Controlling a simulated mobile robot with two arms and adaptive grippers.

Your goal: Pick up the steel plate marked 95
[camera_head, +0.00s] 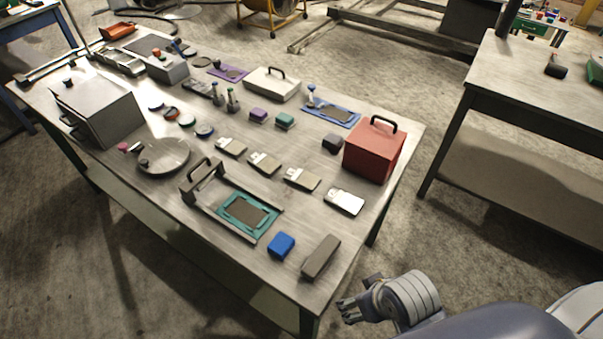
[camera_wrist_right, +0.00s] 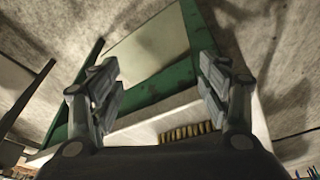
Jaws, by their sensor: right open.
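Several small steel plates lie in a slanting row on the workbench (camera_head: 300,240): one at the left (camera_head: 231,147), a second (camera_head: 264,163), a third (camera_head: 302,179) and a brighter one at the right end (camera_head: 345,201). Their markings are too small to read, so I cannot tell which is marked 95. My right gripper (camera_head: 350,308) is beyond the bench's near right corner, apart from the plates. In the right wrist view the gripper (camera_wrist_right: 160,92) has its fingers spread with nothing between them. My left gripper is not in view.
A red box (camera_head: 375,152) stands behind the right-end plate. A teal-framed tray (camera_head: 248,214), a blue block (camera_head: 281,245) and a grey-brown block (camera_head: 321,256) lie in front of the row. Another table (camera_head: 550,90) stands at the right, across open floor.

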